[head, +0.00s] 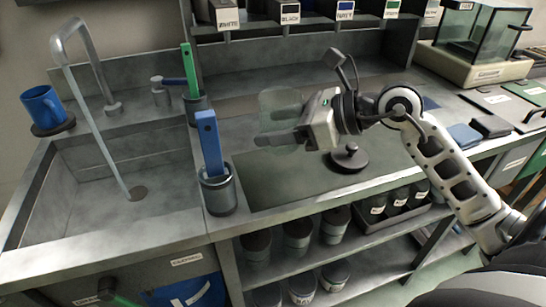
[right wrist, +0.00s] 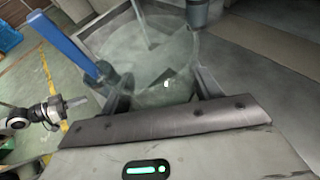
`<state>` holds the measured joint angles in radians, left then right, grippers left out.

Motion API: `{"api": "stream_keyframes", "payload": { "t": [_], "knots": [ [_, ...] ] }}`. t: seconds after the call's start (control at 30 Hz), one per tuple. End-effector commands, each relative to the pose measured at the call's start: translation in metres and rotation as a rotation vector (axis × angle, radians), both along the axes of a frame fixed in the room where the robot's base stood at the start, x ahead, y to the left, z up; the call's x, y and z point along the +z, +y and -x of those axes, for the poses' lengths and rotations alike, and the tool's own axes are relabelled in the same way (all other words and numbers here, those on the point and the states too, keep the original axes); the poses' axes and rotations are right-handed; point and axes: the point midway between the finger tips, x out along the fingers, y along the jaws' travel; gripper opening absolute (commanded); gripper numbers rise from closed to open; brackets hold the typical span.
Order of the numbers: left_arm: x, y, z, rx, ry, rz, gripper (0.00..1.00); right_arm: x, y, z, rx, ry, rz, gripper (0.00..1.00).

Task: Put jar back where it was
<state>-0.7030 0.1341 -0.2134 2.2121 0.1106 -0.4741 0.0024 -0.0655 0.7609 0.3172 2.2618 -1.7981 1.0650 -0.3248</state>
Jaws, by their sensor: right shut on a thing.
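The jar is clear glass. In the head view the jar (head: 280,100) stands out faintly above the dark work mat (head: 265,180), at the fingers of my right gripper (head: 280,132). My right gripper is shut on it. In the right wrist view the see-through jar (right wrist: 155,62) fills the space between and beyond the fingers (right wrist: 165,88). A round dark lid with a knob (head: 348,157) lies on the mat, below and right of the jar. My left gripper (right wrist: 68,104) shows small at the left of the right wrist view; its jaw opening is unclear.
A grey cup with a blue-handled tool (head: 210,150) stands left of the mat. Another holds a green-handled tool (head: 189,75). A sink with a tap and blue mug (head: 42,104) lies left. Labelled bins (head: 290,14) line the back; dark jars (head: 298,233) fill the shelf below.

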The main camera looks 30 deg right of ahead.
Motion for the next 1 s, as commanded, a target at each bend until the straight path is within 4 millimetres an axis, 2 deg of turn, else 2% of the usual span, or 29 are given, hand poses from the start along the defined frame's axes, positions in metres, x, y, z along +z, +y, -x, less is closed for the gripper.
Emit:
{"api": "stream_keyframes", "payload": {
  "t": [0.03, 0.23, 0.43, 0.87, 0.9, 0.97, 1.0],
  "knots": [
    [-0.001, 0.000, 0.000, 0.000, -0.001, -0.001, 0.00, -0.009, 0.000, 0.000, -0.002, 0.001, -0.005, 0.33],
    [-0.001, 0.000, 0.000, -0.001, -0.002, -0.001, 0.00, -0.028, 0.000, 0.000, -0.003, -0.002, -0.003, 0.33],
    [-0.003, 0.000, 0.000, -0.001, -0.006, -0.002, 0.00, -0.056, 0.000, 0.000, -0.001, -0.001, -0.002, 0.33],
    [-0.005, 0.000, -0.001, -0.003, -0.013, -0.003, 0.00, -0.065, 0.000, 0.000, -0.001, -0.003, 0.001, 0.33],
    [-0.003, 0.000, -0.001, -0.003, -0.013, -0.003, 0.00, -0.064, 0.000, 0.000, -0.001, -0.002, 0.002, 0.71],
    [-0.003, 0.000, -0.001, -0.003, -0.013, -0.003, 0.00, -0.064, 0.000, 0.000, -0.001, -0.001, 0.001, 0.85],
    [-0.003, 0.000, -0.001, -0.003, -0.013, -0.003, 0.00, -0.064, 0.000, 0.000, -0.001, -0.001, 0.001, 0.85]
  ]
}}
